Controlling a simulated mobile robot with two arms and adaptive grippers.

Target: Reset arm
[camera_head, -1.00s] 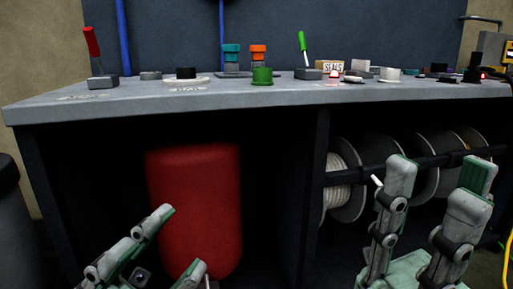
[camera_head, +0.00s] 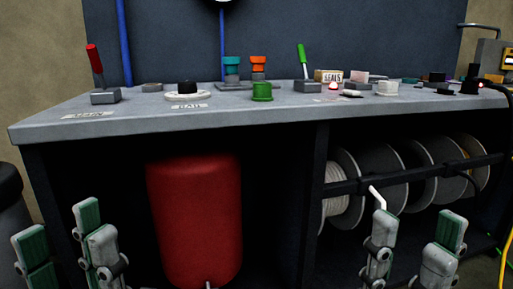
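My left gripper (camera_head: 68,245) is at the lower left, in front of the bench and below its top. Its fingers stand apart with nothing between them. My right gripper (camera_head: 412,252) is at the lower right, in front of the cable reels. Its fingers are spread and it is empty. Both grippers point upward, and their lower parts are cut off by the picture's bottom edge. Neither gripper touches anything on the bench.
Beneath are a red cylinder (camera_head: 195,215) and cable reels (camera_head: 385,165).

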